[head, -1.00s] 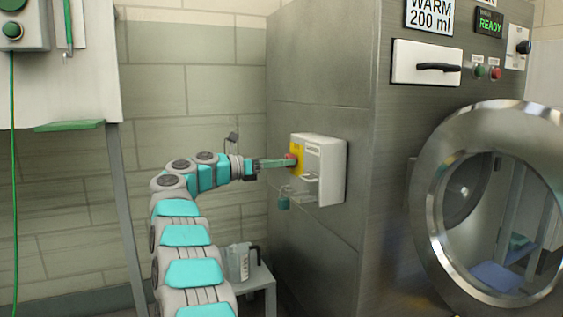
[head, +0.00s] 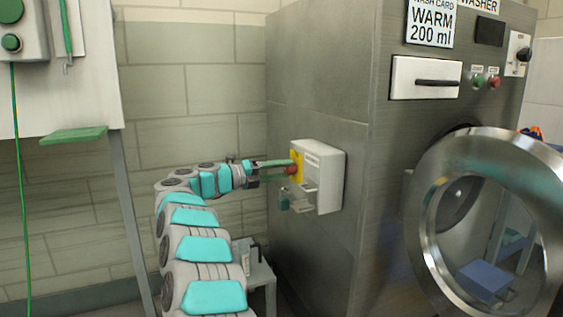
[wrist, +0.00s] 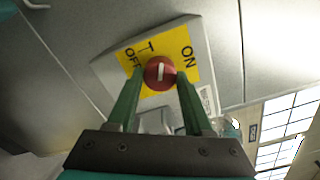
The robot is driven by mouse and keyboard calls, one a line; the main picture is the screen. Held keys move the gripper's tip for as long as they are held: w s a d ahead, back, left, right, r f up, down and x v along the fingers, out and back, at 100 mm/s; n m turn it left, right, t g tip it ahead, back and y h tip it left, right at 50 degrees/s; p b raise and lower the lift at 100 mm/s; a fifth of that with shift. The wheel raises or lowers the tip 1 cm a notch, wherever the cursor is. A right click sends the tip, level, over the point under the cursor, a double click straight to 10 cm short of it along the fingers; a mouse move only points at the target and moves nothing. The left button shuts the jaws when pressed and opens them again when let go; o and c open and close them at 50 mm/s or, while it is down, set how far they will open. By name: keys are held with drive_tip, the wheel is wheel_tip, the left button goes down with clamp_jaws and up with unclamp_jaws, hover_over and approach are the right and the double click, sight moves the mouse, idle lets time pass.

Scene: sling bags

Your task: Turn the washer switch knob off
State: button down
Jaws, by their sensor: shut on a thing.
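The red switch knob (wrist: 159,72) with a white line sits on a yellow plate marked ON and OFF. In the wrist view its line is upright in the picture, between the two words. The plate is on a white switch box (head: 325,175) on the washer's grey side. My gripper (wrist: 158,85) is shut on the knob, a green finger on either side. In the head view the knob (head: 291,169) shows at the tips of my fingers. The washer's small display (head: 489,31) is dark.
A teal padlock (head: 284,204) hangs by the switch box. The washer's round door (head: 432,238) stands open at right. A jug on a small stand (head: 262,275) is partly behind my arm. A white panel with a green ledge (head: 73,134) is at left.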

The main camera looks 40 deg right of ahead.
drive_tip(key=n+p, duration=0.4)
drive_tip(key=shift+r, duration=0.2)
drive_tip(key=shift+n+p, duration=0.3)
drive_tip(key=shift+n, duration=0.2)
drive_tip(key=shift+f, duration=0.15)
drive_tip(key=shift+c, duration=1.5)
unclamp_jaws()
drive_tip(key=v, duration=0.8)
drive_tip(key=shift+b, duration=0.35)
drive_tip(key=shift+d+n, duration=0.1)
drive_tip(key=shift+n, duration=0.2)
